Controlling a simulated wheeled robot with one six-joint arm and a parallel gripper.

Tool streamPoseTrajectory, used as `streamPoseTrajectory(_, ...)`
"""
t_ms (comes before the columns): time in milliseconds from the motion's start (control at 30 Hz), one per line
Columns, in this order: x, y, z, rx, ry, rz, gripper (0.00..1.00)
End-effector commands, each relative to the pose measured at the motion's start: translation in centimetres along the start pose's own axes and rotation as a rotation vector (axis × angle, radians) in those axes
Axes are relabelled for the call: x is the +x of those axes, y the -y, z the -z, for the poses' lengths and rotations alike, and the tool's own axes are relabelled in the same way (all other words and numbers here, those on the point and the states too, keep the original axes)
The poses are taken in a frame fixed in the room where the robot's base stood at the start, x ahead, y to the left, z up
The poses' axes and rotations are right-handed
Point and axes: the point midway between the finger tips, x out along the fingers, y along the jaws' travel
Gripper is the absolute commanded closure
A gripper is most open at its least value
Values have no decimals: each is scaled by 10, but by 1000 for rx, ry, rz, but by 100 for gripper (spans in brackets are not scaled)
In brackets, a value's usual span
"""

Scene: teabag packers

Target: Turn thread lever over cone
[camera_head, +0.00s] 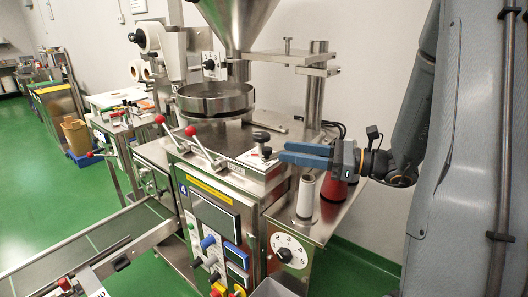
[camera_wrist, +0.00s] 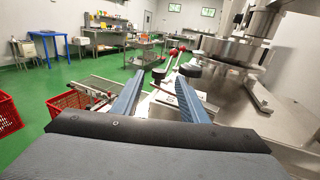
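A white thread cone (camera_head: 306,196) stands upright on the steel side shelf of the packing machine (camera_head: 230,190). A red cone (camera_head: 334,188) stands behind it, partly hidden by my gripper. My gripper (camera_head: 282,152) reaches in from the right above the cones, its blue fingers pointing left. In the wrist view its two fingers (camera_wrist: 160,77) are spread apart with nothing held between them. Just beyond the fingertips are black knobs (camera_head: 261,137) on the machine top; two knobs also show in the wrist view (camera_wrist: 190,70). I cannot tell which part is the thread lever.
A steel hopper (camera_head: 236,20) and round pan (camera_head: 215,98) rise behind. Red-knobbed levers (camera_head: 190,131) sit left of the fingertips. A steel post with a bracket (camera_head: 316,85) stands close behind my gripper. A numbered dial (camera_head: 289,251) is below the shelf. Green floor is open at left.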

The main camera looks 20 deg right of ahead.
Motion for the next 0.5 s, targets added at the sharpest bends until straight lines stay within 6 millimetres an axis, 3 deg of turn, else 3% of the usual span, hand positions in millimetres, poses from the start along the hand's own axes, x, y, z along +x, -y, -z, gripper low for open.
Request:
streamPoseTrajectory(300, 48, -3, -1, 1, -3, -7, 60)
streamPoseTrajectory(500, 68, -2, -1, -1, -3, -6, 60)
